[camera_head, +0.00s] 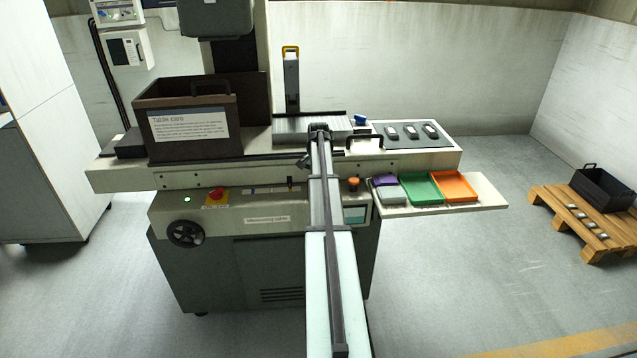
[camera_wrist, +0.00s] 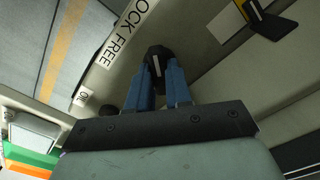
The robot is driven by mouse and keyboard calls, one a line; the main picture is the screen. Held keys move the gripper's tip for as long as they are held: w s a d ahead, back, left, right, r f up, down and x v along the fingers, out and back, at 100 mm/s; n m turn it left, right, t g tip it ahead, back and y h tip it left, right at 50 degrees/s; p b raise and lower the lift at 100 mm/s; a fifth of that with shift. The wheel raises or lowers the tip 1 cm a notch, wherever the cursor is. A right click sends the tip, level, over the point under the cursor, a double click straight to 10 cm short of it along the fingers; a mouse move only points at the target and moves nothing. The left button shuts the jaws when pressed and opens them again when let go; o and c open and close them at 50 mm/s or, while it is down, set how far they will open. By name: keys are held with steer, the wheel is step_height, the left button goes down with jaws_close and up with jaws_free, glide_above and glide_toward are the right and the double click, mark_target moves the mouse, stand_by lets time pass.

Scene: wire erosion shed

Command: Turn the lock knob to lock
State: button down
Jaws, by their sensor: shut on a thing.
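The lock knob (camera_wrist: 156,54) is black with a white line on it and stands on a pale panel in the wrist view. My gripper (camera_wrist: 158,74) has its two blue fingers shut on the knob, one on each side. A label (camera_wrist: 124,34) on the panel beside the knob reads "OCK FREE", its first letter out of clear view. The white line runs nearly up and down the picture; I cannot tell which word it marks. In the head view my gripper (camera_head: 320,130) is at the front edge of the machine table, and my arm hides the knob.
A dark box labelled "Table care" (camera_head: 190,140) stands left on the table. Right are a dark mat (camera_head: 412,144) with small parts, and green (camera_head: 421,200) and orange (camera_head: 472,197) trays on a side shelf. A red stop button (camera_head: 216,195) is on the front.

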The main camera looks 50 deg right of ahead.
steer(key=c, duration=1)
jaws_free()
steer(key=shift+c, duration=0.2)
steer(key=shift+r, duration=0.15)
step_height(320, 180, up, 14)
steer(key=shift+f, duration=0.2)
